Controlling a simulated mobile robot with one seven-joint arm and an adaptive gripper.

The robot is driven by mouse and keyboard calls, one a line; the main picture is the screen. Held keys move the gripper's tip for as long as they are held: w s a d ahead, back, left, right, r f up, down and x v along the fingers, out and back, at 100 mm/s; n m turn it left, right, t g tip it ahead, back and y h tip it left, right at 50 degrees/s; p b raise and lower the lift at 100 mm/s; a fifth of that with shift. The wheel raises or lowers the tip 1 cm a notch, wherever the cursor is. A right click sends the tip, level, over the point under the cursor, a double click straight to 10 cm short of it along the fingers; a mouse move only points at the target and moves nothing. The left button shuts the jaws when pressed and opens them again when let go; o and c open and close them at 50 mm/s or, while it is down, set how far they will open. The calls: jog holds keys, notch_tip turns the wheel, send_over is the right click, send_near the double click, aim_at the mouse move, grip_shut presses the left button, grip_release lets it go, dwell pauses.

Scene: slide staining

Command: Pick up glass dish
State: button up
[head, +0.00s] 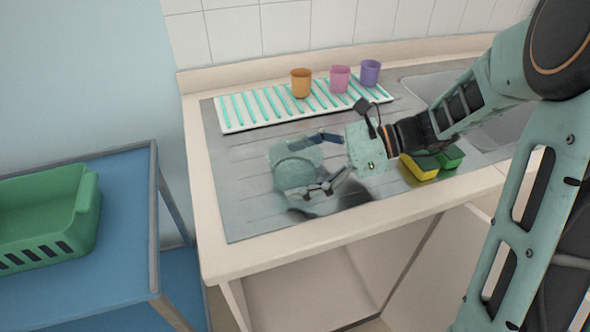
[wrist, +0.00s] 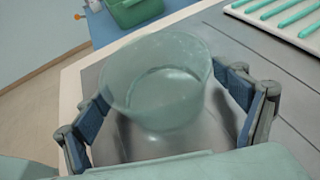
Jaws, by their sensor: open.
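The glass dish (head: 296,165) is a clear, greenish bowl standing upright on the grey metal drainboard. In the wrist view the dish (wrist: 158,85) sits between my two open fingers. My gripper (head: 322,161) is level with the dish and reaches around it from the right, one finger on the far side and one on the near side. In the wrist view my gripper (wrist: 165,100) has a blue pad on each side of the dish; the right pad looks close to the glass, but I cannot tell if either touches.
A white rack with teal bars (head: 243,114) lies behind, with orange (head: 301,84), pink (head: 340,79) and purple (head: 370,72) cups at its back. A green basket (head: 45,222) stands on a blue cart (head: 125,265) at left.

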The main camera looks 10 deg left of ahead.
jog(key=shift+c, duration=0.3)
jog(key=c, duration=1.3)
jog(key=shift+c, duration=0.4)
jog(key=shift+r, duration=0.15)
